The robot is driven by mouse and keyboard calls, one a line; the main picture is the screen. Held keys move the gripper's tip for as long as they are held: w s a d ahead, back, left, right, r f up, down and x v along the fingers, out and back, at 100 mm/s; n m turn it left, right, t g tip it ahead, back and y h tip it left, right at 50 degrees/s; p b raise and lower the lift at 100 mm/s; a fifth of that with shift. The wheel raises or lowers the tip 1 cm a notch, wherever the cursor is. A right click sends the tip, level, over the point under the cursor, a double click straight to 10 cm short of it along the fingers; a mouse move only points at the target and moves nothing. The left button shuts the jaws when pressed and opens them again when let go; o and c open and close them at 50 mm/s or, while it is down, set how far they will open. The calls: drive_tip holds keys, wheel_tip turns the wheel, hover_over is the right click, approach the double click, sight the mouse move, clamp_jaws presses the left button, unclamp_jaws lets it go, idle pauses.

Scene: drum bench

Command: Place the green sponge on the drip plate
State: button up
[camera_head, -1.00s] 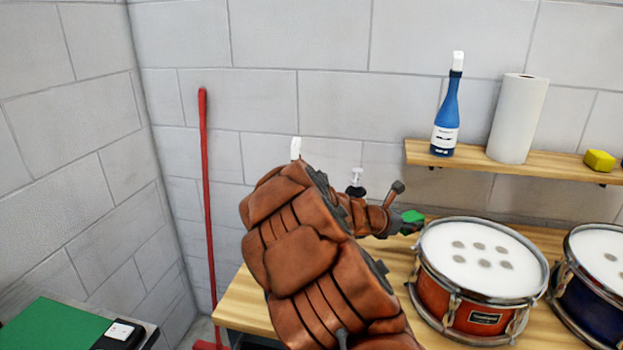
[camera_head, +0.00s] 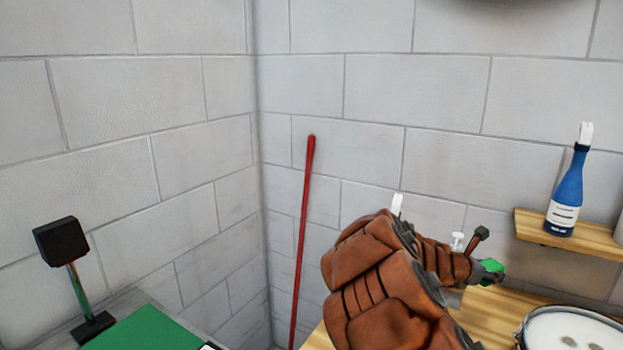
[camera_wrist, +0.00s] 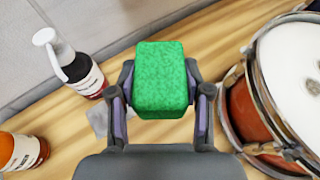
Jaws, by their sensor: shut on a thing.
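The green sponge (camera_wrist: 161,80) is held between the two fingers of my gripper (camera_wrist: 160,92) in the wrist view. The fingers are shut on its sides, and it is above the wooden bench. In the head view the sponge (camera_head: 491,271) shows small at the tip of my gripper (camera_head: 485,271), beyond my brown arm. I cannot make out a drip plate for certain in either view.
A drum (camera_wrist: 280,85) stands right of the gripper on the wooden bench (camera_wrist: 200,45). A pump bottle (camera_wrist: 72,65) and an orange bottle (camera_wrist: 22,150) stand left. A blue bottle (camera_head: 567,190) is on the wall shelf (camera_head: 530,228). A red pole (camera_head: 304,230) leans in the corner.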

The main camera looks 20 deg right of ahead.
drive_tip(key=w+a+n+t+y+b, duration=0.3)
drive_tip(key=w+a+n+t+y, duration=0.7)
drive_tip(key=w+a, duration=1.9)
drive_tip(key=w+a+r+n+t+y, duration=0.15)
drive_tip(key=a+n, duration=0.25)
drive_tip(key=a, duration=0.4)
drive_tip(key=a+r+n+t+y, duration=0.1)
drive_tip(key=a+n+y, duration=0.15)
drive_tip(key=a, duration=0.65)
drive_tip(key=s+f+m+h, duration=0.2)
drive_tip(key=s+h, duration=0.2)
drive_tip(key=s, duration=0.6)
drive_tip(key=shift+s+a+f+m+h+b, duration=0.2)
drive_tip(key=shift+s+f+m+h+b, duration=0.1)
drive_tip(key=shift+s+m+b, duration=0.1)
drive_tip(key=shift+g, duration=0.35)
